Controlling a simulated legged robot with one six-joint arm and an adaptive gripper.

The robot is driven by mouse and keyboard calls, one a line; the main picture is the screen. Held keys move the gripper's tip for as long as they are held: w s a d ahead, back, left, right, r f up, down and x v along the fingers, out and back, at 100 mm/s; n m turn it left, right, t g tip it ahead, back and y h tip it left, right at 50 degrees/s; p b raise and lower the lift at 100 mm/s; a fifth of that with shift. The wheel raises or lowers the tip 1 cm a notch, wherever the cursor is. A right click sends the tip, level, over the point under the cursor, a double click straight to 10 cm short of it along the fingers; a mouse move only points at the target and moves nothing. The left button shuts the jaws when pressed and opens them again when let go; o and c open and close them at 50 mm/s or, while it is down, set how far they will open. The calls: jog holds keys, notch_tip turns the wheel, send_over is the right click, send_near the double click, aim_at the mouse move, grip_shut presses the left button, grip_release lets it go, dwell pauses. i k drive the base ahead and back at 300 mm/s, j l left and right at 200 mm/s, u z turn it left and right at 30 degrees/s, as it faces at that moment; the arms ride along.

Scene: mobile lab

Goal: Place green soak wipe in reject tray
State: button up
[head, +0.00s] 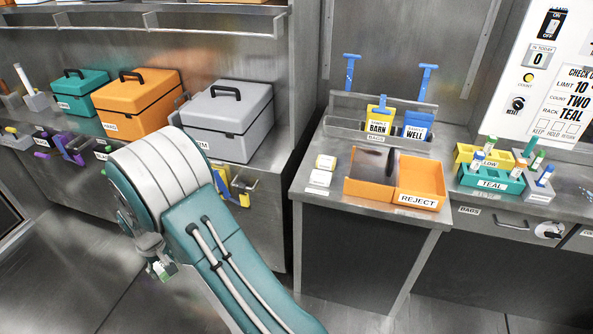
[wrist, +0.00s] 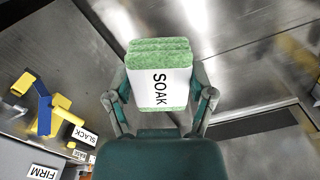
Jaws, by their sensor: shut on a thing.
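The green soak wipe (wrist: 158,62) is a folded green stack with a white band reading SOAK, filling the middle of the wrist view. My gripper (wrist: 160,92) is shut on it, one finger at each side. In the head view my gripper (head: 158,262) hangs low at the left, in front of the left counter, and the wipe (head: 166,270) shows only as a small green and white patch. The orange reject tray (head: 418,199) stands on the middle table, well to the right of my gripper. It has two bays, and the right front is labelled REJECT.
A teal vial rack (head: 490,180) is to the right. Teal, orange and grey cases (head: 228,120) line the left counter.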

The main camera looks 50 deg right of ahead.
aim_at(424, 189)
jog(key=k+z, duration=0.15)
jog(key=z, duration=0.25)
jog(key=k+l+z, duration=0.15)
jog(key=z, duration=0.25)
